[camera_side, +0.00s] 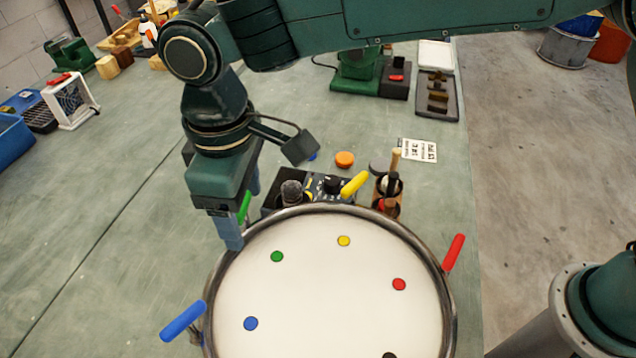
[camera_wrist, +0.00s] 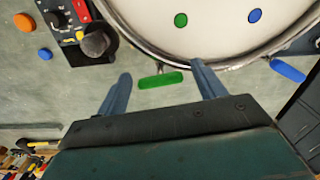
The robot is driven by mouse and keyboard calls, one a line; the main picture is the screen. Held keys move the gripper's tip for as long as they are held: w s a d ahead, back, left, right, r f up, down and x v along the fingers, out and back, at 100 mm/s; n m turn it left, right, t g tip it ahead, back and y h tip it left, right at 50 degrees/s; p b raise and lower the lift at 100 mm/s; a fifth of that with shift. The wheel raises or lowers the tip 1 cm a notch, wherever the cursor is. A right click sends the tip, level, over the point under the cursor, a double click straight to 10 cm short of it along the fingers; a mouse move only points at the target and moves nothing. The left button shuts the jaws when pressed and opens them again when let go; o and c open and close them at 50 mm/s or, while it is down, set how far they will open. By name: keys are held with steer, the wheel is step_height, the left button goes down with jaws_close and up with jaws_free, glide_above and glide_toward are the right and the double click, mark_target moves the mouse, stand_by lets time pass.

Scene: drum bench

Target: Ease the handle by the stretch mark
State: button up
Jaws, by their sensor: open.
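The drum (camera_side: 330,300) has a white skin with coloured dots and a metal rim. Handles in blue (camera_side: 183,321), green (camera_side: 244,207), yellow (camera_side: 354,184) and red (camera_side: 454,252) stand out around its rim. My gripper (camera_side: 240,218) is at the rim's far left side, by the green handle. The blue handle (camera_wrist: 288,70) is to the right there. No stretch mark can be made out.
A wooden holder (camera_side: 388,195), an orange puck (camera_side: 344,159) and a printed card (camera_side: 418,150) are near. The bench left of the drum is clear.

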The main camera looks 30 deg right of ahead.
steer(key=shift+r, duration=0.1)
step_height(320, 180, up, 14)
steer(key=shift+f, duration=0.2)
stand_by(0.7)
steer(key=shift+d, duration=0.1)
